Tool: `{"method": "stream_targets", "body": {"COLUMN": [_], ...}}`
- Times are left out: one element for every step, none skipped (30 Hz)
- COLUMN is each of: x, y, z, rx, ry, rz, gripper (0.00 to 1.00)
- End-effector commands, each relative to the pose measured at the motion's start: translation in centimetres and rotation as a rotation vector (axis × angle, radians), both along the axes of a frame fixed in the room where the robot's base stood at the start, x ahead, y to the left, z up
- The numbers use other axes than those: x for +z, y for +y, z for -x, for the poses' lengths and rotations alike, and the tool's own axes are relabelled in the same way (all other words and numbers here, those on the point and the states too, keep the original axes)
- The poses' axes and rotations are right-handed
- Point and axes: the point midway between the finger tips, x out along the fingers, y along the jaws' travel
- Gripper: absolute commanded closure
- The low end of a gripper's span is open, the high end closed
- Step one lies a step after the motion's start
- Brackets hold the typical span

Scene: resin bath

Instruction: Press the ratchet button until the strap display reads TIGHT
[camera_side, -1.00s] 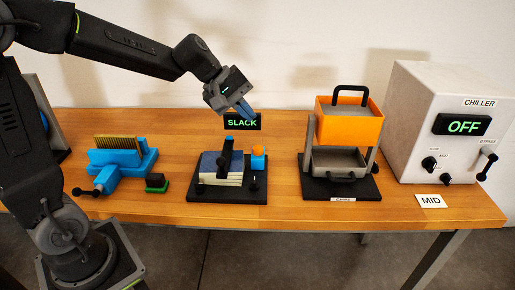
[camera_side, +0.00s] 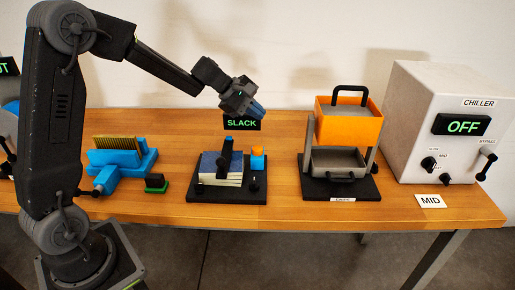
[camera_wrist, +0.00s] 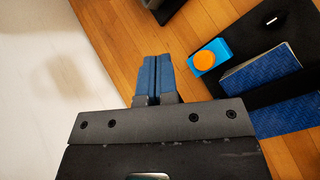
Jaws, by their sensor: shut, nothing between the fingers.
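The strap display (camera_side: 241,123) reads SLACK in green on black. In front of it a black base (camera_side: 226,194) carries a stack of books (camera_side: 221,173) with a dark strap (camera_side: 226,155) over it. The ratchet button looks to be the orange knob (camera_side: 257,151) on a blue block right of the stack; the orange knob also shows in the wrist view (camera_wrist: 204,60), right of my gripper. My gripper (camera_side: 257,113) is shut and empty, its blue fingers (camera_wrist: 156,77) together. It hangs above and behind the knob, near the display's top edge, apart from the knob.
A blue device with yellow bristles (camera_side: 122,158) stands at left, with a small black-and-green block (camera_side: 156,183) beside it. An orange box on a stand (camera_side: 348,126) is at right. A white chiller (camera_side: 410,110) reads OFF. Bare wood lies between stations.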

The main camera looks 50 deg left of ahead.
Motion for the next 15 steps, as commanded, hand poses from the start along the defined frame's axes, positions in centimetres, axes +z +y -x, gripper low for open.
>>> {"method": "stream_targets", "body": {"x": [-0.5,-0.8,-1.3,-1.8,-2.2,-2.7,-3.2,-3.6,-4.2,-4.6,-5.0,-5.5,-5.9,-6.2,-6.6], "y": [-0.1,-0.1,0.0,0.0,-0.1,-0.1,-0.1,-0.1,-0.1,-0.1,-0.1,-0.1,-0.1,-0.1,-0.1], "z": [0.0,0.0,0.0,0.1,0.1,0.1,0.1,0.1,0.1,0.1,0.1,0.1,0.1,0.1,0.0], "rx": [0.000,-0.001,0.000,0.000,0.000,-0.001,0.000,-0.002,-0.001,-0.001,-0.001,-0.001,0.000,-0.002,-0.001], "ry": [0.003,0.004,0.005,0.006,0.006,0.005,0.006,0.006,0.005,0.005,0.005,0.006,0.006,0.005,0.004], "rz": [0.001,0.001,0.001,0.001,0.002,0.001,0.001,0.001,0.001,0.001,0.001,0.000,0.001,0.000,0.002], "gripper": [1.00,1.00,1.00,1.00,1.00,1.00,1.00,1.00,1.00,1.00,1.00,1.00,1.00,1.00,1.00]}}
